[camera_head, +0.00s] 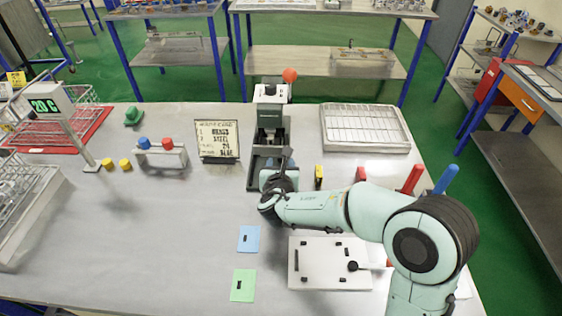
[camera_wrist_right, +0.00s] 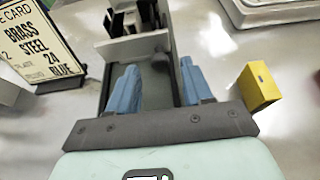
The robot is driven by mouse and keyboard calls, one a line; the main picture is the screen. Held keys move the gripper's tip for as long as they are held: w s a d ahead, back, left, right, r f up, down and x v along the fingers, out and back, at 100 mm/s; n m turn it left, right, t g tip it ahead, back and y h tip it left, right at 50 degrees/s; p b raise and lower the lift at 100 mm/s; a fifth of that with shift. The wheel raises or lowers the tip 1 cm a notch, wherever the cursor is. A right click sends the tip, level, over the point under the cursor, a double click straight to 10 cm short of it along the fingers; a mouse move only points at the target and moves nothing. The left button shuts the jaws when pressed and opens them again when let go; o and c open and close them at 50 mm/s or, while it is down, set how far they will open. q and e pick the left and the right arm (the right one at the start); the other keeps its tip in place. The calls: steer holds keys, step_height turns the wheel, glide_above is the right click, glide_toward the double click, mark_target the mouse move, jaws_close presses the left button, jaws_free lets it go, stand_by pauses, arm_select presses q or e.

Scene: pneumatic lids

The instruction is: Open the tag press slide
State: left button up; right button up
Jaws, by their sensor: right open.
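The tag press (camera_head: 270,108) stands at the back middle of the bench, a grey and white machine with a red ball knob (camera_head: 290,75) on top. Its dark slide track (camera_head: 254,170) runs toward me from the press. In the right wrist view the dark track (camera_wrist_right: 156,85) leads up to a metal block (camera_wrist_right: 135,45). My right gripper (camera_head: 278,166) is over the near part of the track and partly hides it. Its blue fingers in the right wrist view (camera_wrist_right: 158,78) are open, one toward each side of the track, with nothing held between them. My left gripper is out of view.
A job card (camera_head: 217,141) stands left of the press, and a yellow block (camera_head: 318,177) stands right of it. A wire-rack tray (camera_head: 365,108) lies back right. A white board (camera_head: 310,272), a blue card (camera_head: 249,239) and a green card (camera_head: 243,285) lie nearer.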

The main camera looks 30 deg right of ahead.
steer(key=shift+x, duration=1.3)
jaws_close()
steer(key=s+a+b, duration=0.1)
steer(key=s+a, duration=0.1)
steer(key=s, duration=0.1)
steer(key=s+a+b, duration=0.1)
steer(key=s+a, duration=0.1)
steer(key=s, duration=0.1)
steer(key=s+a+b, duration=0.1)
steer(key=s+a, duration=0.1)
steer(key=s, duration=0.1)
steer(key=shift+s, duration=0.4)
steer(key=shift+a, duration=0.1)
jaws_free()
